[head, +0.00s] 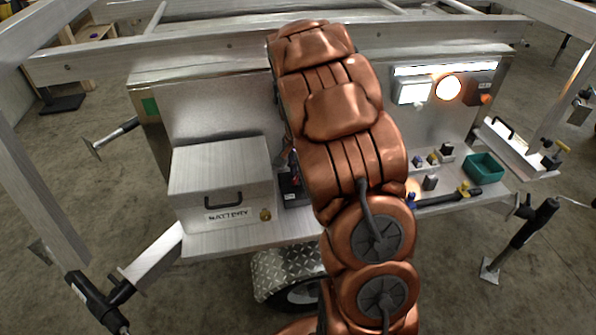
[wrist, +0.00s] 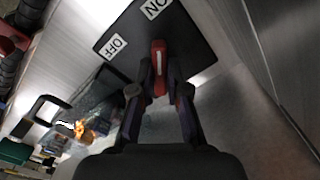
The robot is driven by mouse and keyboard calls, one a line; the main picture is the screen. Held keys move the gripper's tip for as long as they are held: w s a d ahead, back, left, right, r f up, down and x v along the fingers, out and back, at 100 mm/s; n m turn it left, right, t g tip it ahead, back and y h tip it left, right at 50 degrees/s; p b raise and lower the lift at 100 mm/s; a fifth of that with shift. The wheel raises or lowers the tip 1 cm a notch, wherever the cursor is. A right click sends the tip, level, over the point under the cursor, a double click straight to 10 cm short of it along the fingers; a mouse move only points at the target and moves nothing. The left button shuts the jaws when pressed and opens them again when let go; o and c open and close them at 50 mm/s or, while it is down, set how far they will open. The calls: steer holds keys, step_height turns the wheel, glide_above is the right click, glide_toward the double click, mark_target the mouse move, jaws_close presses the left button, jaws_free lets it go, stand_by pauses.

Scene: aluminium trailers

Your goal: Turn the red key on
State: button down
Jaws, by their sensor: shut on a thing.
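The red key (wrist: 158,53) sits on a black switch plate (wrist: 187,35) in the wrist view. The plate bears a white ON label (wrist: 155,8) above the key and a white OFF label (wrist: 112,47) to its left. A pale stripe on the key runs up the picture, roughly towards ON. My gripper (wrist: 159,78) is shut on the key, one finger on each side. In the head view my copper arm hides the gripper and the key. Part of a black box (head: 291,188) shows at the arm's left edge.
A metal battery box (head: 222,180) with a handle stands left of my arm on the trailer shelf. To the right are lit lamps (head: 448,88), small blocks and a green tray (head: 484,168). A trailer beam (head: 200,55) crosses above.

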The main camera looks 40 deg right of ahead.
steer(key=shift+m, duration=0.6)
steer(key=c, duration=1.2)
jaws_free()
steer(key=shift+o, duration=0.2)
steer(key=shift+r, duration=0.1)
step_height(320, 180, up, 12)
